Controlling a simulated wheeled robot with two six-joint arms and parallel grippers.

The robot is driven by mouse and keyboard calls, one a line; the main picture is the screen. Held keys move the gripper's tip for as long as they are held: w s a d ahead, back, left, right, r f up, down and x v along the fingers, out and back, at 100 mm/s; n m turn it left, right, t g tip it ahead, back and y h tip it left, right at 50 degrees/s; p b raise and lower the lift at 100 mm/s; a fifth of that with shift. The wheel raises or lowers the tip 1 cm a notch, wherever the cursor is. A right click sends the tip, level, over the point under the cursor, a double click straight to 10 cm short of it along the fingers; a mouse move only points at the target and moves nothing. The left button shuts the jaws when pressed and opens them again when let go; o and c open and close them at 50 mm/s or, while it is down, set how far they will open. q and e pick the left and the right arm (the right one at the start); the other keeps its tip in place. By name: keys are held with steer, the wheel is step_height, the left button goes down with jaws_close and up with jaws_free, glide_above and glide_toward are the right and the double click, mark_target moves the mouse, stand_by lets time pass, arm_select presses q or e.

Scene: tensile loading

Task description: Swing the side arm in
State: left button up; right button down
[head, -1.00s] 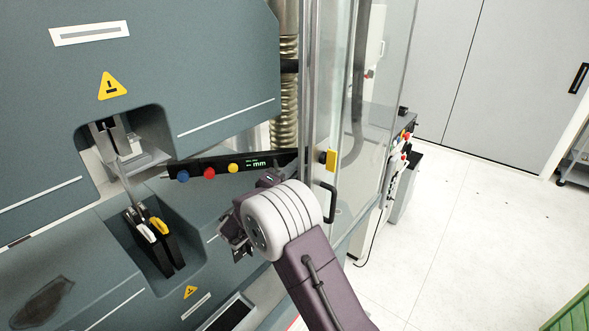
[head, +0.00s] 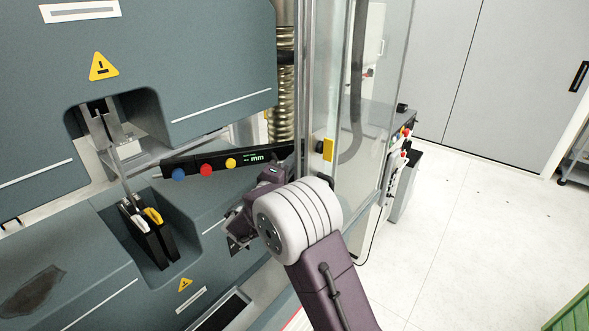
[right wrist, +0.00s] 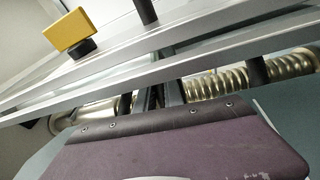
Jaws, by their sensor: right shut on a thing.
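The side arm (head: 215,163) is a black bar with blue, red and yellow knobs and a green "mm" display. It reaches left in front of the grey machine, with its left end near the upper recess. A thin specimen (head: 121,165) stands between the upper grip (head: 108,130) and the lower grip (head: 148,228). My right gripper (head: 243,222) is shut, close below the side arm's right part; its fingertips and hold are mostly hidden by my wrist. My left gripper is not in view.
A clear guard door with a silver frame (head: 303,80) and yellow block (head: 328,149) stands just right of the side arm. A ribbed metal column (head: 283,90) is behind it. Open floor (head: 480,230) lies to the right.

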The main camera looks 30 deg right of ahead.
steer(key=shift+s+d, duration=0.1)
steer(key=shift+s, duration=0.15)
steer(key=c, duration=1.6)
jaws_free()
steer(key=shift+w, duration=0.1)
steer(key=shift+o, duration=0.7)
steer(key=shift+w, duration=0.15)
steer(key=b+v, duration=0.3)
steer(key=v, duration=0.6)
